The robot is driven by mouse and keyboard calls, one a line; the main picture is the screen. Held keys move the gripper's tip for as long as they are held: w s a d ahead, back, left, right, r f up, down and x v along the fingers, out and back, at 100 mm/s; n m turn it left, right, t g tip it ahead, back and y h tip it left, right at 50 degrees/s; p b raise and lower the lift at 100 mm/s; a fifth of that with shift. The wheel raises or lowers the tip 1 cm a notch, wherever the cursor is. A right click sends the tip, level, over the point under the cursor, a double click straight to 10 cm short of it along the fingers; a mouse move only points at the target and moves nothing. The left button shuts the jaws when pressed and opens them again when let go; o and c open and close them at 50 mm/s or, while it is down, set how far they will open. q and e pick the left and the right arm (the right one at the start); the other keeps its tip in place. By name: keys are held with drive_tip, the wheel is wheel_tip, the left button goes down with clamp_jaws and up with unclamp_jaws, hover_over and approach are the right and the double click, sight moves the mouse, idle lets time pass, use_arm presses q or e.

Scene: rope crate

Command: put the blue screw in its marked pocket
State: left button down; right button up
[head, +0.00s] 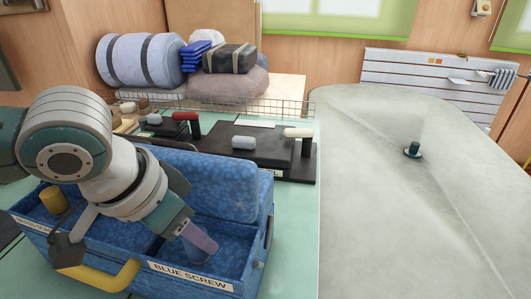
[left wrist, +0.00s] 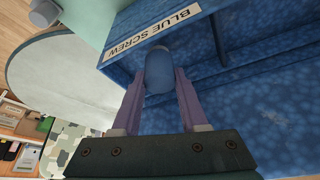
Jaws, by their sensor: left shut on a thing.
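The blue crate (head: 262,200) stands at the lower left, with a "BLUE SCREW" label (head: 190,277) on the front wall of its right pocket. My left gripper (head: 197,240) reaches down into that pocket. In the left wrist view the gripper's purple fingers (left wrist: 158,95) are shut on the blue screw (left wrist: 158,70), a rounded blue piece close to the labelled wall (left wrist: 125,70). In the head view the screw is mostly hidden and blends with the blue lining; whether it touches the pocket floor cannot be told. My right gripper is not in view.
A yellow piece (head: 53,199) stands in the crate's left pocket. A yellow handle (head: 115,280) is at the crate's front. A black tray (head: 262,147) with several small pieces lies behind. The grey table (head: 400,220) at right is clear except for a dark green knob (head: 413,149).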

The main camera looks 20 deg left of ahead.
use_arm(q)
drive_tip(key=shift+f, duration=0.55)
idle(0.5)
drive_tip(key=shift+c, duration=1.8)
unclamp_jaws()
drive_tip(key=p+v, duration=0.1)
drive_tip(key=v, duration=0.9)
